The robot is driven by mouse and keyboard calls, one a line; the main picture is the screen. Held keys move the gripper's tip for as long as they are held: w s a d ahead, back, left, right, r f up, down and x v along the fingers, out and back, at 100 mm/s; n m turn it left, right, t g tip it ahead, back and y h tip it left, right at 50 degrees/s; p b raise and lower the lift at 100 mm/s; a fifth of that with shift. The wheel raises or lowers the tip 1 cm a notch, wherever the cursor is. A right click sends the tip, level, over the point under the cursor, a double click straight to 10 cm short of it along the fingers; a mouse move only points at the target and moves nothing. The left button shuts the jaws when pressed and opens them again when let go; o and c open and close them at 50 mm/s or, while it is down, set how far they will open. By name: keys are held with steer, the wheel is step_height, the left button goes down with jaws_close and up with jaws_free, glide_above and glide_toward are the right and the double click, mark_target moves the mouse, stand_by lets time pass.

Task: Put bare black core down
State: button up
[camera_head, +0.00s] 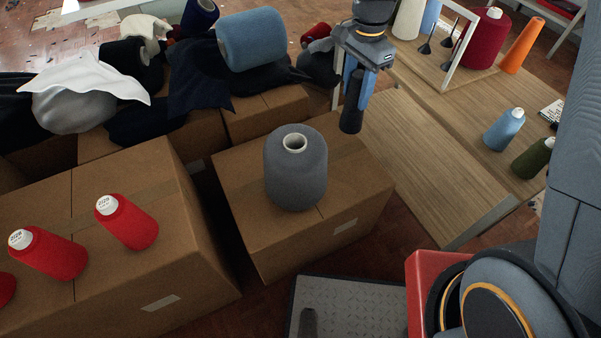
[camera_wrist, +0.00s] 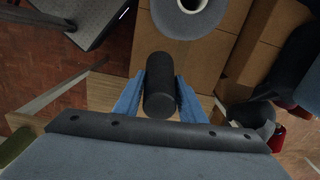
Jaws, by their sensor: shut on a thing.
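The bare black core (camera_head: 353,104) hangs below my gripper (camera_head: 354,82), held between its blue fingers. In the wrist view the core is a dark cylinder (camera_wrist: 160,84) between the two blue fingers (camera_wrist: 160,97). The gripper is shut on it. In the head view the core appears just right of the grey yarn cone, near the border between the cardboard box and the wooden table. It looks raised; the exact height is hard to tell.
A large grey cone (camera_head: 296,170) stands on a cardboard box (camera_head: 249,208). The wooden table (camera_head: 400,150) has bare room at its near left. Red cones (camera_head: 126,222) lie on the left box.

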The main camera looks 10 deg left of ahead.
steer(key=shift+s+a+r+m+b, duration=0.15)
steer(key=shift+a+r+m+b, duration=0.25)
steer(key=shift+a+r, duration=0.45)
steer(key=shift+s+d, duration=0.1)
step_height(320, 180, down, 27)
steer(key=p, duration=0.1)
steer(key=shift+f+p, duration=0.15)
steer(key=shift+p, duration=0.15)
steer(key=shift+f, duration=0.1)
steer(key=o, duration=1)
steer(key=shift+o, duration=0.2)
